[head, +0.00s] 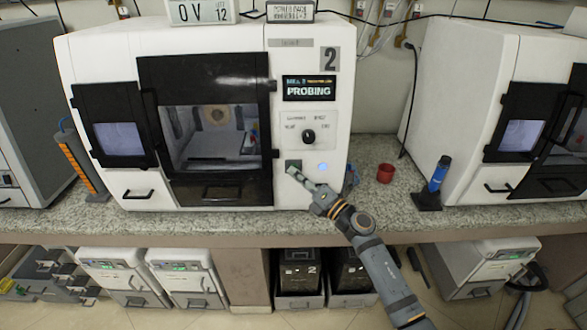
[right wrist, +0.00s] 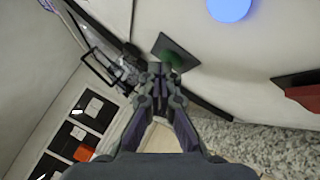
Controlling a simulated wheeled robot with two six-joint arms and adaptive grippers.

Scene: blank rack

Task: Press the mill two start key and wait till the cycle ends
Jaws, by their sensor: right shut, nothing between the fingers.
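Mill two (head: 215,55) is the white machine marked 2, in the middle of the head view. Its display (head: 309,88) reads PROBING, and its dark-framed door (head: 205,78) is shut. Low on its front is a dark square plate with a green key (right wrist: 172,54), the start key by its look; the plate also shows in the head view (head: 291,163). My right gripper (right wrist: 160,72) is shut and empty, its tips right by the plate's lower edge (head: 293,172). I cannot tell whether they touch the key. My left gripper is not in view.
A round blue-lit button (head: 323,167) sits right of the plate, under a black knob (head: 308,136). A red cup (head: 385,173) and a blue-and-black tool (head: 437,178) stand on the speckled counter (head: 405,212). Another white machine (head: 465,80) is at the right.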

